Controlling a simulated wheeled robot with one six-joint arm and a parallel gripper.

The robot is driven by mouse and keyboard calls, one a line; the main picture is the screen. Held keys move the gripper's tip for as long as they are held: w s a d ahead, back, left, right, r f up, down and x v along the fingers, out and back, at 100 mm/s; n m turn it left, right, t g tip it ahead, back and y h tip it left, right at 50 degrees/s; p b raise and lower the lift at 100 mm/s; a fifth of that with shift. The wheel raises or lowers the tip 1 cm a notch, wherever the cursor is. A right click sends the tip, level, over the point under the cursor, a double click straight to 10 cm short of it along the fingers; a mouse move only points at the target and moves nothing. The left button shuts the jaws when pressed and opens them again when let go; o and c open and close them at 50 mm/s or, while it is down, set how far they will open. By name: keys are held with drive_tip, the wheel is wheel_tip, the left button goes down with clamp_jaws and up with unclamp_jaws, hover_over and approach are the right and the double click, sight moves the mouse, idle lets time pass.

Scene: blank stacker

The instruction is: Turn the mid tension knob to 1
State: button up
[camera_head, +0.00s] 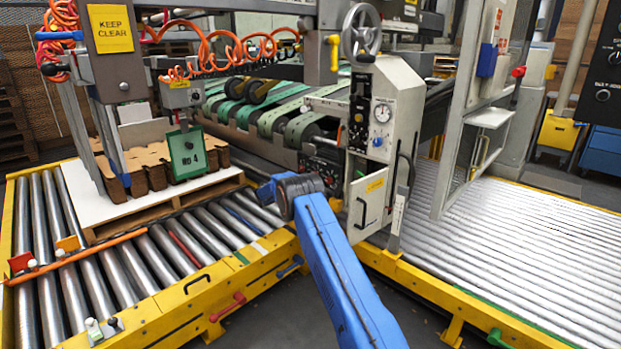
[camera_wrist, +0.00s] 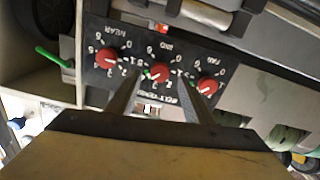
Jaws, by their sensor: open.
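In the wrist view, the dark tension panel (camera_wrist: 133,58) shows upside down, with three red knobs in a row. The mid knob (camera_wrist: 158,72) is the middle one, below the MID label; its pale mark appears to point towards the lower left, but I cannot read its number surely. The near knob (camera_wrist: 107,55) is to its left and the far knob (camera_wrist: 207,85) to its right. My gripper (camera_wrist: 161,80) is open, its fingertips to either side of the mid knob; contact is not clear. In the head view, my blue arm reaches the machine and the gripper is hidden.
In the wrist view, a green lever (camera_wrist: 53,57) sticks out left of the panel. In the head view, the grey cabinet (camera_head: 392,85) with a gauge and an open door (camera_head: 368,205) stands right of my wrist. Roller conveyors (camera_head: 520,240) lie on both sides.

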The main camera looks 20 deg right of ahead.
drive_tip(key=shift+x, duration=1.6)
drive_tip(key=c, duration=1.1)
drive_tip(key=shift+n, duration=0.3)
